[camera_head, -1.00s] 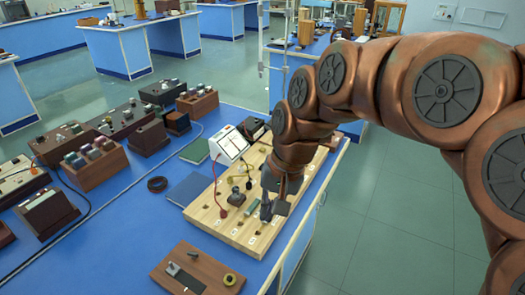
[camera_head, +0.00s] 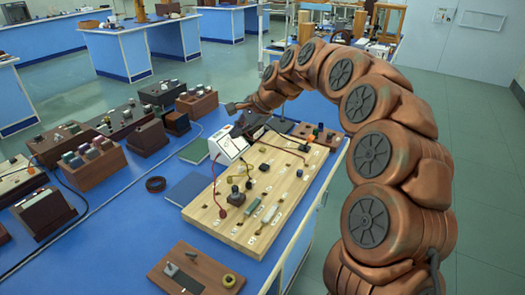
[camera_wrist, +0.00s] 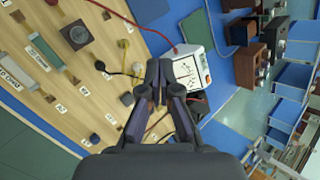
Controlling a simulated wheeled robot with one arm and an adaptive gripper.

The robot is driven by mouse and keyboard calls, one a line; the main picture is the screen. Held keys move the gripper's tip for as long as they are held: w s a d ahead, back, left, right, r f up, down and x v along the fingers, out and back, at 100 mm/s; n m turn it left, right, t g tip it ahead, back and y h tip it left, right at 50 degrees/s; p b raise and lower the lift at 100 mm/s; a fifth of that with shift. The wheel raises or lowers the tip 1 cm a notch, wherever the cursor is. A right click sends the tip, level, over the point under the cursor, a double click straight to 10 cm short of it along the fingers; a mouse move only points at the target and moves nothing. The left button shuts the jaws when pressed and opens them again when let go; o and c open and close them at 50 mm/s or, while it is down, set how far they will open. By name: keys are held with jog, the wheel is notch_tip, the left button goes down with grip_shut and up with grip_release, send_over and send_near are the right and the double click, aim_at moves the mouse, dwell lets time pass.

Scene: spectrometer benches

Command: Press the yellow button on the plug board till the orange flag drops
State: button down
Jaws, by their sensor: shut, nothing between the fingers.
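The plug board (camera_head: 232,235) is a pale wooden board on the blue bench, with sockets, components and cables. Small yellow parts (camera_head: 249,184) stand near its middle, and yellow pieces also show in the wrist view (camera_wrist: 122,43). I cannot tell whether any is a button or a plug. A small orange piece (camera_head: 311,137) shows on a brown panel behind the board; I cannot tell whether it is a flag.
The white meter (camera_head: 228,143) stands at the board's far left corner. A small brown panel with a yellowish round part (camera_head: 229,280) lies in front. Several brown boxes (camera_head: 95,165) fill the bench's left.

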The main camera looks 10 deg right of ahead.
jog(key=w+d+f+m+t, duration=0.1)
jog(key=w+d+f+m, duration=0.1)
jog(key=w, duration=0.3)
jog(key=w+d+f+m+t+h+b, duration=0.1)
jog(key=w+d+f+m, duration=0.2)
jog(key=w+d+m, duration=0.1)
jog(key=w+d+f+m+t, duration=0.1)
jog(key=w+d+f+m, duration=0.1)
jog(key=w+d, duration=0.3)
jog(key=w, duration=0.3)
jog(key=shift+d+f+m+t+h, duration=0.2)
jog(key=shift+m+t+h, duration=0.1)
jog(key=shift+m+h, duration=0.1)
jog(key=b, duration=0.7)
send_over(263, 150)
notch_tip(263, 150, down, 7)
jog(key=shift+w+d+r, duration=0.1)
jog(key=shift+w+r, duration=0.05)
jog(key=shift+f+p, duration=0.35)
jog(key=shift+f, duration=0.7)
jog(key=shift+f, duration=0.9)
jog(key=shift+p, duration=0.3)
jog(key=shift+r+p, duration=0.8)
jog(key=shift+r, duration=0.1)
